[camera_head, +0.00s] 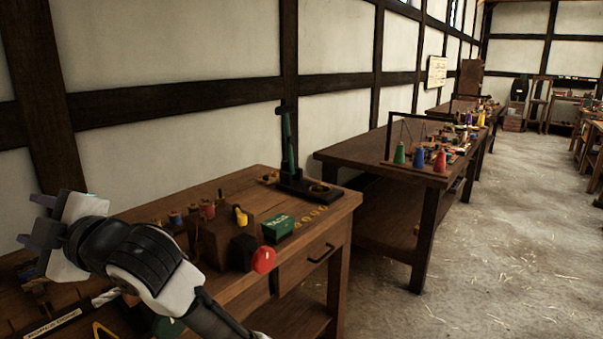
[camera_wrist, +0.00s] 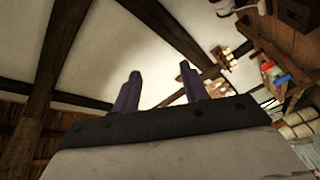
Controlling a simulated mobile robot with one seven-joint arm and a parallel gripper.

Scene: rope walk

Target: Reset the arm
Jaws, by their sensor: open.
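My arm reaches across the lower left of the head view. My gripper (camera_head: 38,220) is at the left edge of that view, raised above the left end of the near workbench (camera_head: 330,208). Its two purple-grey fingers are apart with nothing between them. In the wrist view my gripper (camera_wrist: 158,88) also shows open and empty, pointing at the timbered wall and ceiling. My arm hides part of the bench top behind it.
The bench carries a green tool on a black stand (camera_head: 288,150), a green tin (camera_head: 277,228), a red round object (camera_head: 263,260) and several spools. A second table (camera_head: 345,152) with coloured cones stands beyond. The floor (camera_head: 500,250) at right is clear.

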